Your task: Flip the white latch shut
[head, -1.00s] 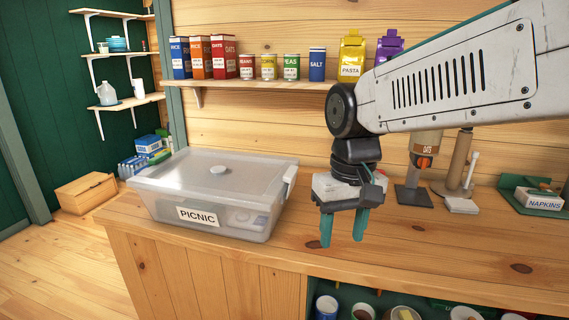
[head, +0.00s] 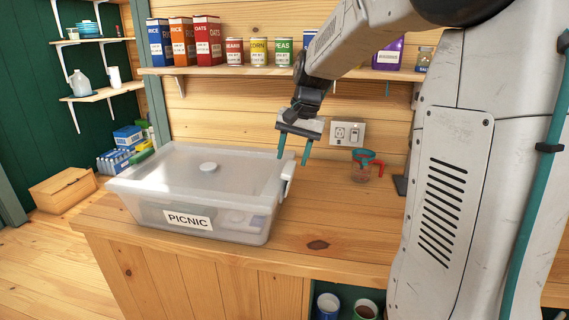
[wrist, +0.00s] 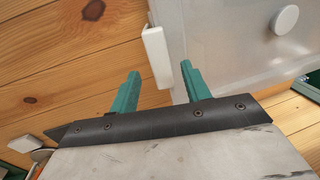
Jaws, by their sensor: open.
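The white latch (head: 288,172) is at the right end of the clear PICNIC box (head: 150,212), near the lid's edge. In the wrist view the latch (wrist: 157,55) sticks out beside the box wall and its end lies between my fingers in the picture. I cannot tell its exact angle. My gripper (head: 293,154) is open with its teal fingers pointing down, just above and behind the latch. In the wrist view my gripper (wrist: 160,76) holds nothing, and I see no clear contact with the latch. The translucent lid (head: 205,155) with a round white knob (head: 208,167) covers the box.
The box stands on a wooden counter (head: 330,220). A shelf (head: 215,71) with boxes and cans runs above.

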